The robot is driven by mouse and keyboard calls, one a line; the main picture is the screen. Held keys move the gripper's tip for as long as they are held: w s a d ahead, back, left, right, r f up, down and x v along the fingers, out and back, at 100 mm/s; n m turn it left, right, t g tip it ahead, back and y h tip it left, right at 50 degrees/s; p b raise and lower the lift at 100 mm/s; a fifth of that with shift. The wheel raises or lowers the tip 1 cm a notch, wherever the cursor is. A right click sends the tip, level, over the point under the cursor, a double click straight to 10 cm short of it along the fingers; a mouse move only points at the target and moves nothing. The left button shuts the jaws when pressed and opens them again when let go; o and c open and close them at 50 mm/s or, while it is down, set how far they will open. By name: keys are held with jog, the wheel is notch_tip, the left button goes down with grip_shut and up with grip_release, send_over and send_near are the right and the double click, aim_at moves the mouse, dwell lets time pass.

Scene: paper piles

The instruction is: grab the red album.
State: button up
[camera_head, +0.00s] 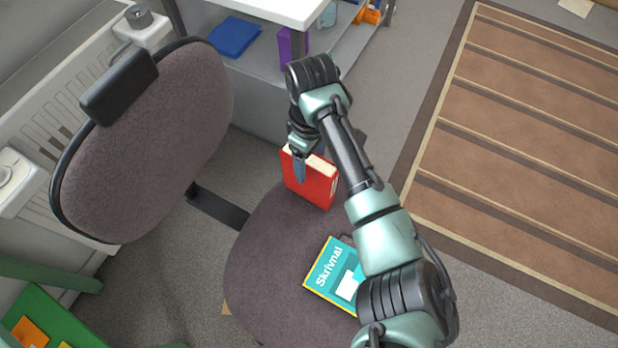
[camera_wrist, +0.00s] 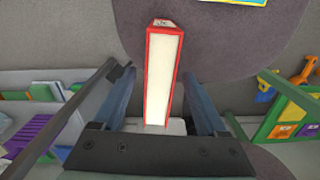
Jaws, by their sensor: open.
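The red album (camera_head: 311,183) stands upright near the back edge of the chair seat (camera_head: 262,262) in the head view. In the wrist view the red album (camera_wrist: 164,75) shows its cream page edge with red covers on both sides. My gripper (camera_head: 308,166) is above the album, with a finger in front of its red cover. In the wrist view my gripper (camera_wrist: 165,112) is open, with one blue finger on each side of the album. Gaps show between the fingers and the covers. The far finger is mostly hidden in the head view.
The chair's backrest (camera_head: 150,140) rises at left. A white desk (camera_head: 268,8) with a shelf holding a blue item (camera_head: 234,37) stands behind. A brown striped rug (camera_head: 530,150) lies at right.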

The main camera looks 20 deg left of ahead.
aim_at(309, 178)
jog(key=f+b, duration=0.1)
jog(key=f, duration=0.2)
jog(key=f+b, duration=0.1)
jog(key=f, duration=0.2)
jog(key=shift+w+a+b, duration=0.1)
jog(key=shift+a+b, duration=0.1)
jog(key=shift+b, duration=0.1)
grip_shut()
